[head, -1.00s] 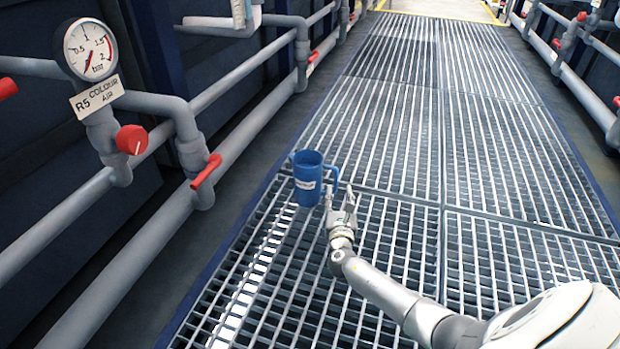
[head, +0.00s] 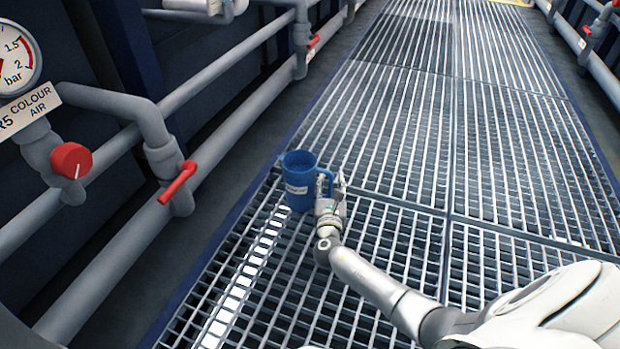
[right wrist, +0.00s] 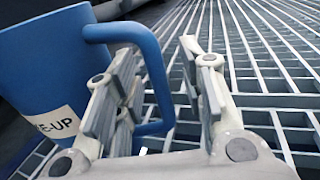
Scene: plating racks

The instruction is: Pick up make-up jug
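The make-up jug (head: 298,184) is a blue, open-topped jug with a white label, upright on the grating in the head view. In the right wrist view the jug (right wrist: 40,75) fills the left side, its label partly reading "E-UP". Its blue handle (right wrist: 153,75) shows between the two fingers. My right gripper (head: 334,186) is at the handle side of the jug. In the right wrist view the gripper (right wrist: 160,62) is open, with one finger on each side of the handle's upright part. I cannot tell whether either finger touches it. My left gripper is not in view.
The metal grating walkway (head: 400,130) is clear ahead and to the right. Grey pipes (head: 105,200) with a red knob (head: 71,160), a red lever (head: 177,182) and a pressure gauge (head: 17,60) run along the left. More pipes (head: 592,65) line the right.

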